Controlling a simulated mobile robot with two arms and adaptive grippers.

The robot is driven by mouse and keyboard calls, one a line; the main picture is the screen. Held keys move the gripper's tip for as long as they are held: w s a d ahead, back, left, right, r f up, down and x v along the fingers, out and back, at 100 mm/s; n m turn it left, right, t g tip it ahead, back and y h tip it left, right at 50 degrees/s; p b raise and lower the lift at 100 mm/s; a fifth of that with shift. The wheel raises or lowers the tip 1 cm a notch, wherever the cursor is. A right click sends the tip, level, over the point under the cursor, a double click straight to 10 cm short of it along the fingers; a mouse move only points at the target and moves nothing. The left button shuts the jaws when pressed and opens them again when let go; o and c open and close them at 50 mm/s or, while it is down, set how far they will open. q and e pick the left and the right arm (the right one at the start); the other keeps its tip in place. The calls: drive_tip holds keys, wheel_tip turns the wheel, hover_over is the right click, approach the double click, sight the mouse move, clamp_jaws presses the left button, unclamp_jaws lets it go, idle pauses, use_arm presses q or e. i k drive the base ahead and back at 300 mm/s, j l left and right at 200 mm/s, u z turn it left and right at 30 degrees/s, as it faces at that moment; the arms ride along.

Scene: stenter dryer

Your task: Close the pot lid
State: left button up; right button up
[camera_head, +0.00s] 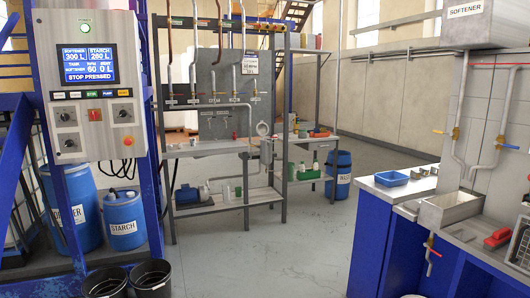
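A small grey metal pot (266,152) is mounted at the right end of the workbench in the middle distance. A round pale lid (262,129) stands tilted up above it, so the pot looks open. The pot is small in the view, and its inside and hinge cannot be made out. Neither of my grippers shows in the head view.
A control panel (92,85) on a blue frame stands near on the left, with black buckets (151,280) below. A steel workbench (207,149) with pipes stands ahead. A blue counter (396,196) is on the right. The grey floor (280,255) between is clear.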

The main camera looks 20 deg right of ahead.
sight(262, 128)
drive_tip(key=i+z, duration=0.2)
drive_tip(key=i, duration=0.25)
drive_tip(key=i+z, duration=0.1)
drive_tip(key=i, duration=0.7)
drive_tip(key=i+z, duration=0.15)
drive_tip(key=i, duration=0.6)
drive_tip(key=i+j+z, duration=0.1)
drive_tip(key=i, duration=0.7)
drive_tip(key=i+l, duration=0.1)
drive_tip(key=i, duration=0.5)
drive_tip(key=i+l, duration=0.15)
drive_tip(key=i, duration=0.5)
drive_tip(key=i+l, duration=0.1)
drive_tip(key=i, duration=0.5)
drive_tip(key=i+l, duration=0.15)
drive_tip(key=i, duration=0.5)
